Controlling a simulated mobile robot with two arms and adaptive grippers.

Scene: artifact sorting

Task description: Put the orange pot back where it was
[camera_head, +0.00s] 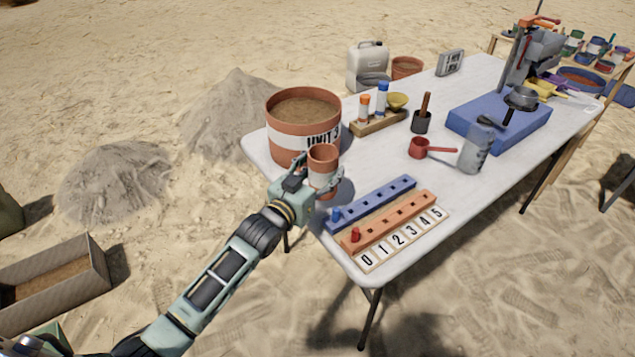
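The orange pot (322,158) is a small terracotta cup with a pale band, upright at the table's left end, just in front of the large bucket. My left gripper (316,183) reaches in from the lower left, with its fingers closed around the pot's lower part. The pot's base is partly hidden by the fingers, so I cannot tell whether it touches the table. My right gripper is not in view.
A large terracotta bucket of soil (288,150) stands right behind the pot. A blue peg rail (375,203), an orange peg rail (392,222) and a number strip (405,238) lie to the right.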

